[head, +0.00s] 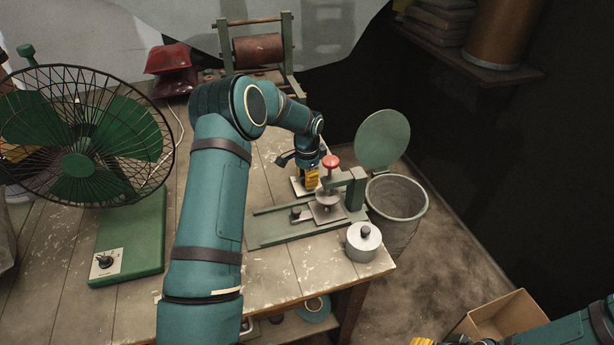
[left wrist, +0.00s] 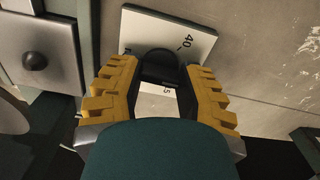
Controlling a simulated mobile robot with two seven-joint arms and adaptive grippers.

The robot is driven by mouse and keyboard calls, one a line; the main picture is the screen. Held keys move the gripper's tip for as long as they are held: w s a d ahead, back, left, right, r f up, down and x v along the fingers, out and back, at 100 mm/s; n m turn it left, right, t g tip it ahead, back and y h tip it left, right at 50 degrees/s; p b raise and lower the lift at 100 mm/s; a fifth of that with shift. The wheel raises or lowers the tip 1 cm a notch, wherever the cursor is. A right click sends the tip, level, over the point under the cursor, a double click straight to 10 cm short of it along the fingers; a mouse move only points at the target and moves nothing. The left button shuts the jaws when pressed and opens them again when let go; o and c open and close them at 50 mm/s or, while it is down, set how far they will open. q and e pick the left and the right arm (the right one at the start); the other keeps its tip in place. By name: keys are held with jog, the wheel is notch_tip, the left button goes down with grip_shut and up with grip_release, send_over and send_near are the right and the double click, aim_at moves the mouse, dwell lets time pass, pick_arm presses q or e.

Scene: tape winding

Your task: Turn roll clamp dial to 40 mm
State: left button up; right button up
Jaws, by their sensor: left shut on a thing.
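The dial's pale scale plate (left wrist: 200,32) lies on the table in the left wrist view, with a "40" mark at its upper right and part of a "5" lower down. Its black dial knob (left wrist: 158,62) sits between the two yellow fingers of my left gripper (left wrist: 160,88), which is shut on it. The fingers and my wrist hide much of the scale, and I cannot tell where the dial points. In the head view my left gripper (head: 311,179) is over the plate (head: 297,186). Only a yellow tip of my right gripper (head: 422,341) shows at the bottom edge.
A green clamp fixture (head: 290,232) with a red knob (head: 331,161) stands close beside my left gripper. A metal canister (head: 363,242) sits at the table corner, and a bin (head: 396,198) stands beyond it. A caged fan (head: 75,135) and green switch base (head: 135,240) are on the left.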

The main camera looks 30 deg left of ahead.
pick_arm(q)
jog(key=n, duration=0.6)
jog(key=shift+f, duration=0.1)
jog(key=n+p, duration=0.1)
jog(key=n, duration=0.5)
dwell(0.4)
jog(key=shift+s, duration=0.1)
jog(key=o, duration=1.2)
notch_tip(320, 180, up, 12)
jog(key=shift+r, duration=0.1)
